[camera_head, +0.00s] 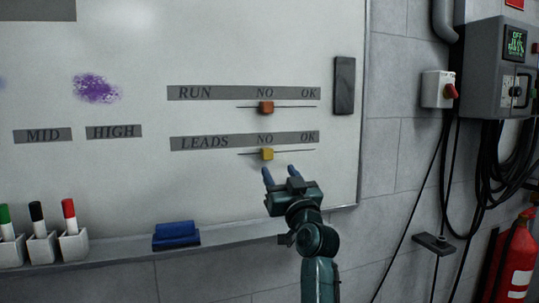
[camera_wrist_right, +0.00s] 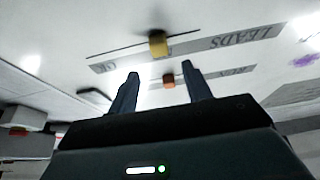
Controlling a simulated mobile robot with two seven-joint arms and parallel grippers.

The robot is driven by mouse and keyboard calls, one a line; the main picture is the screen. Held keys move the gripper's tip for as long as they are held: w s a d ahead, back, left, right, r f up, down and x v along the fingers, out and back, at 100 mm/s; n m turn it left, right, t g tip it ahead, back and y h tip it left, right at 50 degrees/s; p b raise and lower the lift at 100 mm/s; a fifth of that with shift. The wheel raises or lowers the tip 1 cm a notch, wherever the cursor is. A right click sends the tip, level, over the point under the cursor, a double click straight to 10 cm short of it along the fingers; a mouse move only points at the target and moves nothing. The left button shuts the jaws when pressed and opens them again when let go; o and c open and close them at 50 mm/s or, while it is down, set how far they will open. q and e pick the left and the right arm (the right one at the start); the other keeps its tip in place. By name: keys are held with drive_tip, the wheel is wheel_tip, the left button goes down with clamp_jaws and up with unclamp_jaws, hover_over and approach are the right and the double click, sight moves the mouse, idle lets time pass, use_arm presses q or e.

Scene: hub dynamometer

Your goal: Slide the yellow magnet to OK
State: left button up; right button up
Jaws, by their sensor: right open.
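The yellow magnet (camera_head: 267,154) sits on a thin black line on the whiteboard, under NO in the LEADS row (camera_head: 205,142). The OK label (camera_head: 309,137) is up and to its right. An orange magnet (camera_head: 266,107) sits on the RUN row's line, also under NO. My right gripper (camera_head: 280,173) is open and empty, just below the yellow magnet and apart from it. In the right wrist view the yellow magnet (camera_wrist_right: 158,43) shows upside down beyond the two open fingers (camera_wrist_right: 160,85), with the orange magnet (camera_wrist_right: 168,81) between them. My left gripper is not in view.
The whiteboard's lower ledge (camera_head: 225,238) holds a blue eraser (camera_head: 176,234) and several markers in cups. A dark bar (camera_head: 344,86) is fixed near the board's right edge. A switch box (camera_head: 438,89), cables and a fire extinguisher (camera_head: 514,260) are at right.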

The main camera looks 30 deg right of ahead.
sight(269, 154)
drive_tip(key=p+x, duration=0.1)
drive_tip(key=x, duration=0.7)
drive_tip(key=shift+d, duration=0.1)
clamp_jaws()
idle(0.4)
